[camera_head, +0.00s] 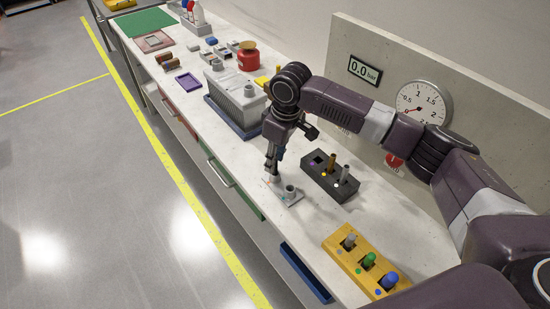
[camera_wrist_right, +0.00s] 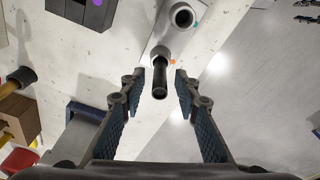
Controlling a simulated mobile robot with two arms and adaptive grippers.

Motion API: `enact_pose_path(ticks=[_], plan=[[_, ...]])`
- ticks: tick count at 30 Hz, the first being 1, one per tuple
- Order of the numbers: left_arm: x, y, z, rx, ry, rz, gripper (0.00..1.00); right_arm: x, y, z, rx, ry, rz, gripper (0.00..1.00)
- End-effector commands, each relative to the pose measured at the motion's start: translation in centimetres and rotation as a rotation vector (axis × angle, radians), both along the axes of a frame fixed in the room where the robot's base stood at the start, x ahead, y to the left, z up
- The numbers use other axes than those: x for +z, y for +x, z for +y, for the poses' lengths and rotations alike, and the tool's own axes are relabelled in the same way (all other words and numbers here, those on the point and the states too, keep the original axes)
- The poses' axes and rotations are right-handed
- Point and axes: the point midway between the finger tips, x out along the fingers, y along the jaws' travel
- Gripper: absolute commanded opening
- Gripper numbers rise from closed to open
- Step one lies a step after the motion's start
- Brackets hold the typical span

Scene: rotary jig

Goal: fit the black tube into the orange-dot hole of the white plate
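The white plate (camera_head: 287,200) lies on the bench with two raised round holes; it also shows in the right wrist view (camera_wrist_right: 160,28). The hole beside a cyan dot (camera_wrist_right: 183,17) is empty. The black tube (camera_wrist_right: 159,80) stands in the hole beside the orange dot (camera_wrist_right: 172,62), its free end towards the wrist camera. How deep it sits cannot be told. My right gripper (camera_head: 271,171) is just above the plate. In the wrist view its fingers (camera_wrist_right: 160,76) are open, one on each side of the tube, with gaps. My left gripper is out of view.
A dark block (camera_head: 330,183) with a brown and a grey tube and an empty purple-dot slot stands right of the plate. A yellow block (camera_head: 344,262) with several coloured parts is nearer. A grey box (camera_head: 235,96) stands behind. The bench's front edge is close to the plate.

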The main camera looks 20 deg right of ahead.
Motion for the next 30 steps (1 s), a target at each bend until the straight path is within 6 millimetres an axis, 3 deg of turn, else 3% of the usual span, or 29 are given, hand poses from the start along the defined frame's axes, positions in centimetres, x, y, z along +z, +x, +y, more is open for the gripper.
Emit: enact_pose_path(ticks=[5, 18, 24, 30], plan=[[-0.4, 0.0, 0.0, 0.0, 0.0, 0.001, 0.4, 1.4, 0.0, -0.1, 0.0, 0.002, -0.002, 0.29], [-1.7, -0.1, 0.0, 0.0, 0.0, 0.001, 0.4, 10.1, -1.0, -1.0, -0.001, 0.001, -0.003, 0.29], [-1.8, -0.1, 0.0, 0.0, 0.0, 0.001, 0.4, 11.9, -1.3, -1.1, 0.0, 0.001, -0.001, 0.29], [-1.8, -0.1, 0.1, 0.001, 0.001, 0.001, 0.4, 12.2, -1.3, -1.2, 0.0, 0.0, 0.0, 0.29]])
